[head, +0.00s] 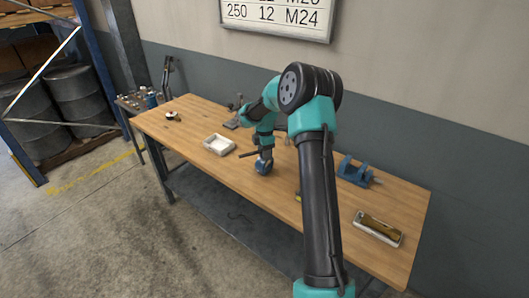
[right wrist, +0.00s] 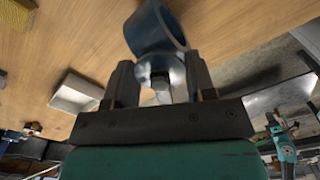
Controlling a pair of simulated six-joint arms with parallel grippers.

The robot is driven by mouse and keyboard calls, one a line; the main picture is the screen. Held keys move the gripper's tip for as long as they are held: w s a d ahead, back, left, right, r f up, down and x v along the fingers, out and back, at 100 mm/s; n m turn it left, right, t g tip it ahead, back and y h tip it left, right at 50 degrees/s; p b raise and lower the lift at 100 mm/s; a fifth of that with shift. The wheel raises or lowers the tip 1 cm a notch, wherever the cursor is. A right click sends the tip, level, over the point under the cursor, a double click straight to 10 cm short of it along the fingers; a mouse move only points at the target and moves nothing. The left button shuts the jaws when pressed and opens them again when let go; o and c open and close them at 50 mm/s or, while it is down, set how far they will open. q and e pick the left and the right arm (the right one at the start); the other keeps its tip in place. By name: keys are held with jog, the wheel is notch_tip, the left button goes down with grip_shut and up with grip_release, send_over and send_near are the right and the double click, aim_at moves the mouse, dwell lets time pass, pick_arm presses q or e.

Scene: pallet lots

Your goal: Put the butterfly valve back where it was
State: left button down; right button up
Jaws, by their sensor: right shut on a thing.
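The butterfly valve is a blue ring-shaped body with a metal neck. In the head view the valve (head: 264,164) is below my right gripper (head: 265,148), close to the table's front edge. In the right wrist view the blue ring (right wrist: 157,28) points away from the gripper, and its neck sits between the two fingers of my right gripper (right wrist: 158,80). The gripper is shut on the valve. I cannot tell whether the valve touches the tabletop. My left gripper is not in view in the head view.
A white tray (head: 219,144) lies left of the valve on the wooden table (head: 190,134). A blue vise (head: 355,172) stands to the right, with a box holding something brown (head: 378,230) at the right end. A small roll (head: 172,116) lies far left. Bare wood surrounds the tray.

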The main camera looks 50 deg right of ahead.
jog(key=shift+f, duration=0.2)
jog(key=shift+f, duration=0.1)
jog(key=o, duration=1)
jog(key=shift+f, duration=0.1)
notch_tip(320, 180, up, 12)
dwell(0.7)
